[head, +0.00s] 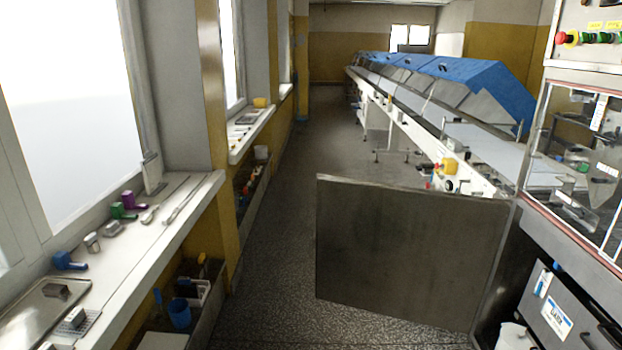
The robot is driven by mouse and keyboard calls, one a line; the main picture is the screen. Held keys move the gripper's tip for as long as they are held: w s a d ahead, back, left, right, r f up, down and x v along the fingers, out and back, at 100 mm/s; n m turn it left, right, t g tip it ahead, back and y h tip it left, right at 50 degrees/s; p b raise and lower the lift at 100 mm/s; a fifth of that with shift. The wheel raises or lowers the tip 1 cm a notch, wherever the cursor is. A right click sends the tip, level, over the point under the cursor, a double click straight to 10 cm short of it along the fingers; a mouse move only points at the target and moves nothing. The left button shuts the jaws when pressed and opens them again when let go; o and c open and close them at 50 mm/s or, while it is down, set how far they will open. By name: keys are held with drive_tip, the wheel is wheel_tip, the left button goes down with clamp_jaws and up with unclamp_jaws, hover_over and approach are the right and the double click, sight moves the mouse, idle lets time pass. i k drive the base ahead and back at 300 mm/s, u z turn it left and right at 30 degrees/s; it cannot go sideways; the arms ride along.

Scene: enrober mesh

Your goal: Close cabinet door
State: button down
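The cabinet door (408,250) is a flat dark grey metal panel in the middle right of the head view. It stands open, jutting out to the left across the aisle from the front of the machine cabinet (590,262) on the right. Its right edge meets the cabinet's corner, and its left edge is free. The cabinet's lower opening (500,275) is seen only at a steep angle, so most of its inside is hidden. My gripper is not in view.
A window sill (190,205) with small tools and a metal tray (38,308) runs along the left. A lower shelf (215,300) holds a blue cup (180,313). A speckled floor strip (275,250) is clear left of the door. A long conveyor (425,95) stands behind it.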

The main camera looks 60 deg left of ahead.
sight(422, 255)
drive_tip(key=u, duration=0.75)
drive_tip(key=i, duration=1.35)
drive_tip(key=u, duration=0.9)
